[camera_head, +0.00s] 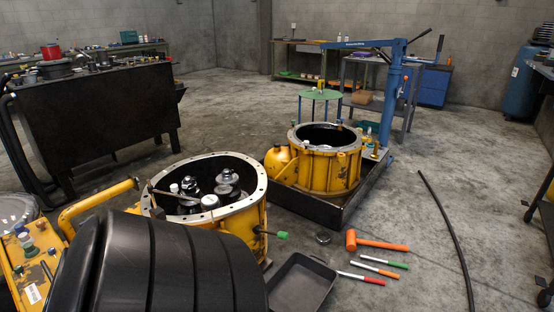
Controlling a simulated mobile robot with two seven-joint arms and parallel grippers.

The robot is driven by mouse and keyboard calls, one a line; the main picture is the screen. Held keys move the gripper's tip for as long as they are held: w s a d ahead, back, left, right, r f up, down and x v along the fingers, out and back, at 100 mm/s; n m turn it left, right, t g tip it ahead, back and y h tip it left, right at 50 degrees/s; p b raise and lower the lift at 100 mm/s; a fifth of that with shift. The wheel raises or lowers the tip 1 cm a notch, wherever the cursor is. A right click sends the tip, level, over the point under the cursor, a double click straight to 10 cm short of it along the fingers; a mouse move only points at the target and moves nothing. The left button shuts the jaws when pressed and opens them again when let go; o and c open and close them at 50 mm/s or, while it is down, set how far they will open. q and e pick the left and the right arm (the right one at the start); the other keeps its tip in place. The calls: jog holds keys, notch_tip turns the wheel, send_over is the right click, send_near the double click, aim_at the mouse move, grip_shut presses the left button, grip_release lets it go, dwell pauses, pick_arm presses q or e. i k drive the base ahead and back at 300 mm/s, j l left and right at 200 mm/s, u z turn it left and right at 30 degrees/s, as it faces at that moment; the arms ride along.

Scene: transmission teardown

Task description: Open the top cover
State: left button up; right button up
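A yellow transmission housing (245,220) stands in the near middle, its grey flanged rim facing up. No cover lies over this opening, and shiny metal parts (207,190) show in its dark inside. A second yellow housing (330,172) stands farther back in a dark tray (312,208), and its round top also looks open. I cannot tell which part is the top cover. The lower left of the near housing is hidden by a large black ribbed shape in the foreground. Neither of my grippers is in view.
A blue hoist (391,95) stands behind the far housing. An orange mallet (375,242), several coloured-handled tools (380,271) and an empty black tray (301,284) lie on the floor. A black hose (446,225) lies at right.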

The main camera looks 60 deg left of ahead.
aim_at(33, 284)
jog(key=u, duration=3.9)
jog(key=i+j, duration=0.1)
jog(key=j, duration=0.3)
jog(key=i+j, duration=0.1)
jog(key=j, duration=0.3)
jog(key=i+j+z, duration=0.1)
jog(key=j, duration=0.3)
jog(key=i+j, duration=0.1)
jog(key=i, duration=0.3)
jog(key=i+j+z, duration=0.1)
jog(key=i, duration=0.3)
